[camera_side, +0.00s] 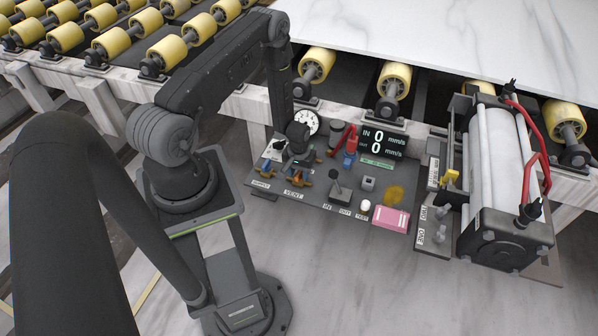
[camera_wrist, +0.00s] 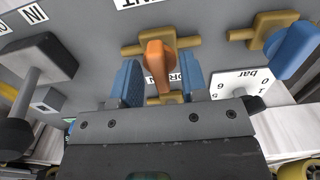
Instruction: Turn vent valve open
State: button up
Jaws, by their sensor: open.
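The vent valve's orange handle (camera_wrist: 158,62) sits on a brass body (camera_wrist: 185,44) in the wrist view, pointing across the brass pipe. In the side view the small orange valve (camera_side: 303,177) is above the VENT label (camera_side: 294,195), partly hidden by my gripper. My gripper (camera_wrist: 160,84) is open, with its blue fingertips on either side of the orange handle. A gap shows on both sides, so it does not seem gripped. My gripper also shows from the side, over the panel (camera_side: 297,163).
A second valve with a blue handle (camera_wrist: 296,48) stands close on the right in the wrist view, near the gauge (camera_wrist: 240,88). A black lever (camera_wrist: 35,68) is on the left. The display (camera_side: 383,142), pink pad (camera_side: 391,218) and cylinder unit (camera_side: 495,150) lie right of my gripper.

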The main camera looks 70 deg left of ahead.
jog(key=shift+c, duration=0.3)
grip_shut()
jog(key=shift+m, duration=0.4)
jog(key=m, duration=0.3)
jog(key=shift+m, duration=0.3)
jog(key=m, duration=0.4)
jog(key=shift+m, duration=0.3)
jog(key=m, duration=0.4)
jog(key=shift+m, duration=2.4)
jog(key=shift+o, duration=0.3)
grip_release()
